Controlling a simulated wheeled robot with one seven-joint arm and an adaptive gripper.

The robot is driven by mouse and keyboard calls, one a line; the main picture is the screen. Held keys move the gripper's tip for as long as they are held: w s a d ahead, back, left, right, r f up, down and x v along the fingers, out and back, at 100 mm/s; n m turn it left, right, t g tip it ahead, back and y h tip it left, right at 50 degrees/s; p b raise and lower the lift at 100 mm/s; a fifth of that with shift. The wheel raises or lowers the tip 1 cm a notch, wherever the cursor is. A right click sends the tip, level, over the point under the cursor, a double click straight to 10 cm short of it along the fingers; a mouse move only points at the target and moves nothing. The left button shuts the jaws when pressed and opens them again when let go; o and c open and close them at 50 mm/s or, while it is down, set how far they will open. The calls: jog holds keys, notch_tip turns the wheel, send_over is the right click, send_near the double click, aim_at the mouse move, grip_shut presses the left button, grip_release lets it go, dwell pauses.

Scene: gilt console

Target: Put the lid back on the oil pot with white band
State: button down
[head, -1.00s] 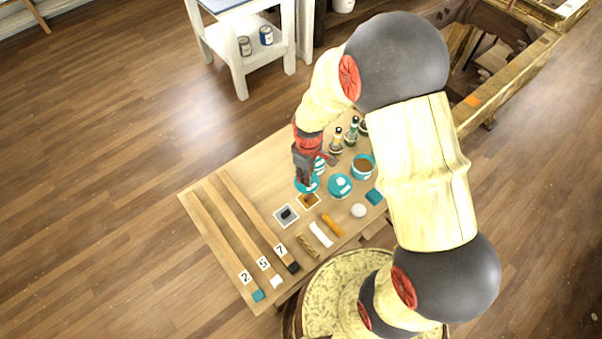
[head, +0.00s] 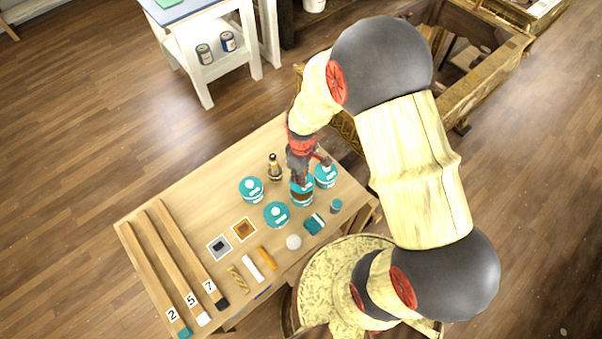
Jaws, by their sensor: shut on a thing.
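My gripper (head: 300,178) points down over the table and is shut on a teal lid (head: 300,185), mostly hidden by the fingers. Right under it stands the open teal pot (head: 302,204), with brown contents showing between lid and near rim. I cannot tell whether the lid touches the pot. A white band on this pot cannot be made out. Other teal-topped pots stand to its left (head: 251,188), at front left (head: 276,215) and at right (head: 326,175).

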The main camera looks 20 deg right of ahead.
jog(key=shift+f+b, duration=1.8)
jog(key=shift+f, duration=0.55)
jog(key=shift+f+b, duration=0.5)
jog(key=shift+f, duration=0.35)
jog(key=shift+f+p, duration=0.1)
jog(key=shift+p, duration=0.2)
dwell(0.4)
jog(key=c, duration=1.6)
grip_release()
jog(key=shift+o, duration=1.1)
jog(key=o, duration=0.3)
jog(key=shift+r+p, duration=2.7)
jog(key=shift+r, duration=0.85)
